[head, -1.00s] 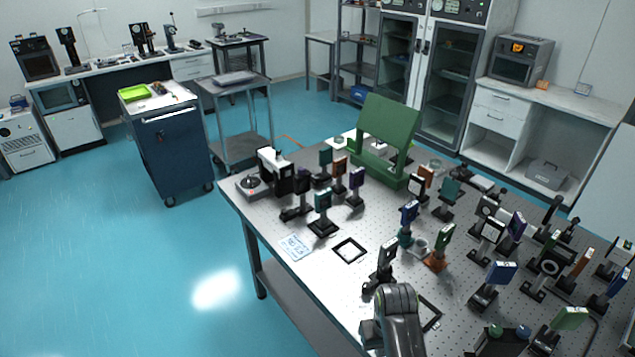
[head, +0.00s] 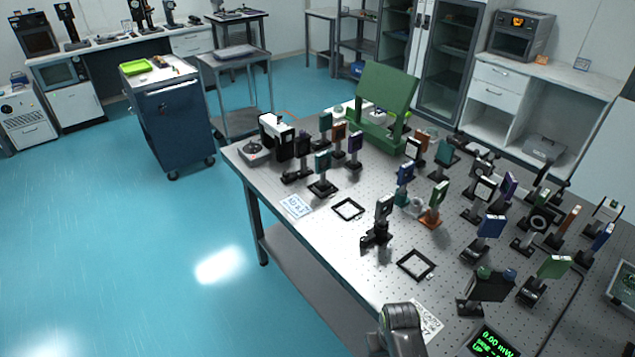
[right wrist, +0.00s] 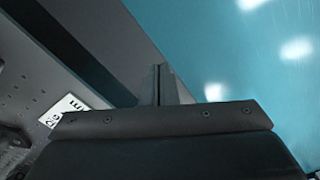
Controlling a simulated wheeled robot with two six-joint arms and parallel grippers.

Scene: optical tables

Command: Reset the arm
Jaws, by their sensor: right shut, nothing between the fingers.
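My right gripper (right wrist: 161,86) shows in the right wrist view with its two fingers together and nothing between them. It hangs by the edge of the optical table (right wrist: 40,75), with blue floor to the right. In the head view a grey, rounded link of my arm rises at the bottom centre, beside the front edge of the optical table (head: 310,228); its fingers cannot be made out there. My left gripper is in neither view.
Several optic mounts crowd the table's right side. A power meter (head: 492,343) shows at the bottom. The floor at left is clear.

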